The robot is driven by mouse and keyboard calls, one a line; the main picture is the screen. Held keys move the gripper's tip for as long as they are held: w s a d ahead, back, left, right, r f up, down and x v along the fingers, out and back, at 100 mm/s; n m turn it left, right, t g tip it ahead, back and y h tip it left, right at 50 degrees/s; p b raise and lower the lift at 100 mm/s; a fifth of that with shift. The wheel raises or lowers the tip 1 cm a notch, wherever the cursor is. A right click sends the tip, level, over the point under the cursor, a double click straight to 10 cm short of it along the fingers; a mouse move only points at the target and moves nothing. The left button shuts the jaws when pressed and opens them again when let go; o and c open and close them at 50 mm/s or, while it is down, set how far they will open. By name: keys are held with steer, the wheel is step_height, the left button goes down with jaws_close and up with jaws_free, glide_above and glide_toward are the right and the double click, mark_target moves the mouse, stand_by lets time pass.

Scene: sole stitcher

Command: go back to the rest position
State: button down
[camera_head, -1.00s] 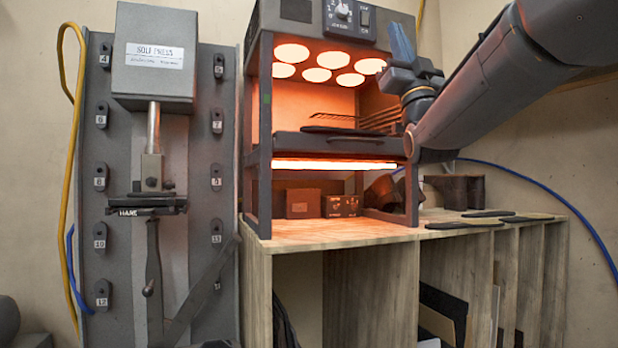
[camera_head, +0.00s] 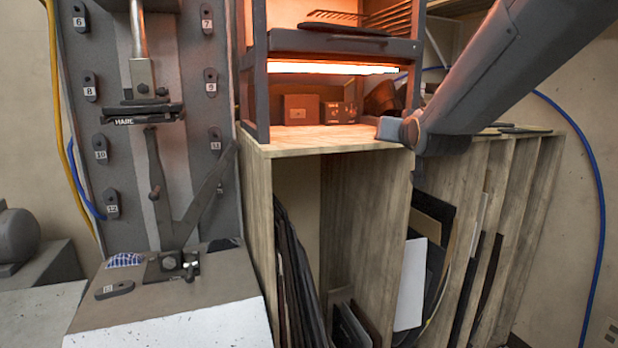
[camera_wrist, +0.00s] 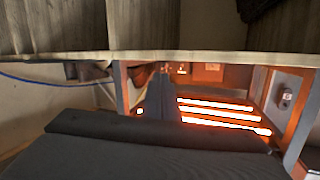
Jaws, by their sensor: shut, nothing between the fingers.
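My gripper shows in the wrist view (camera_wrist: 161,78) as a narrow dark shape with its fingers together and nothing held. In the head view my arm comes in from the upper right. Its wrist end is in front of the right front edge of the wooden bench (camera_head: 330,140), beside the oven's right post. The fingers cannot be clearly made out there. The heater oven (camera_head: 345,45) glows orange on the bench. The wrist view looks upside down, with the oven's glowing bars (camera_wrist: 220,113) beyond the gripper.
The grey press panel (camera_head: 185,60) with numbered hooks stands left. Dark sheets (camera_head: 290,265) and a white board (camera_head: 410,285) stand in the compartments under the bench. A blue cable (camera_head: 597,190) curves along the right wall. A motor (camera_head: 18,235) is at far left.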

steer(key=s+f+g, duration=0.4)
steer(key=s+f, duration=0.2)
steer(key=f, duration=0.4)
steer(key=s+f+g, duration=0.4)
steer(key=s+f, duration=0.3)
steer(key=f, duration=0.4)
steer(key=s+f+g, duration=0.4)
steer(key=s+f, duration=0.1)
steer(key=s, duration=0.6)
steer(key=s+f+n+g+p, duration=0.1)
steer(key=s+f+g, duration=0.3)
steer(key=s, duration=0.7)
step_height(320, 180, down, 2)
steer(key=shift+s+a+f+n, duration=0.1)
steer(key=shift+s+a+n, duration=0.05)
steer(key=shift+a+n, duration=0.15)
